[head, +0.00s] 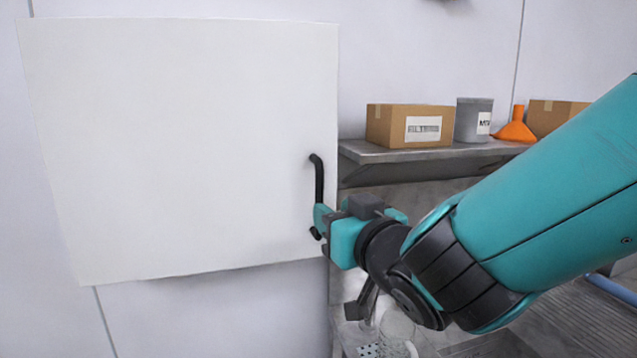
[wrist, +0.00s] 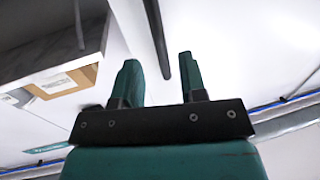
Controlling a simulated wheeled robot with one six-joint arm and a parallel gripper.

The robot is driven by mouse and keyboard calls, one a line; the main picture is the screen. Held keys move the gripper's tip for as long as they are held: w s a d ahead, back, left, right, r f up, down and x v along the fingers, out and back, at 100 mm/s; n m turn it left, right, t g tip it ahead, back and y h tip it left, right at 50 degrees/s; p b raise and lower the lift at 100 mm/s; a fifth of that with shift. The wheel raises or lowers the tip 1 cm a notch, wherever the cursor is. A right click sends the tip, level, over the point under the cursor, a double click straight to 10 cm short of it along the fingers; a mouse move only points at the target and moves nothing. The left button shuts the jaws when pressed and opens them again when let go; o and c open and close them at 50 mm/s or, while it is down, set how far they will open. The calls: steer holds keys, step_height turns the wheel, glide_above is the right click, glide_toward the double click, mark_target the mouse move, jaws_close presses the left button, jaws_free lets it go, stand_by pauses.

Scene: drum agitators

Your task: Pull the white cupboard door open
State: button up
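The white cupboard door (head: 180,150) fills the left of the head view, with a black bar handle (head: 319,180) upright near its right edge. I cannot tell whether the door stands slightly ajar. My gripper (head: 324,222) is at the lower part of the handle and hides some of it. In the wrist view the two teal fingers of my gripper (wrist: 159,66) are apart. The dark handle bar (wrist: 157,38) runs down between them, with a visible gap on each side. Whether a finger touches it elsewhere is hidden.
Right of the door, a grey shelf (head: 430,154) holds a cardboard box (head: 410,125), a grey tub (head: 473,120), an orange funnel (head: 515,127) and another box (head: 553,115). Clear glassware (head: 397,328) stands below, near my wrist. A blue pipe (head: 610,288) lies at far right.

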steer(key=shift+p+x, duration=1.3)
steer(key=shift+x, duration=1.65)
steer(key=shift+s, duration=0.1)
jaws_close()
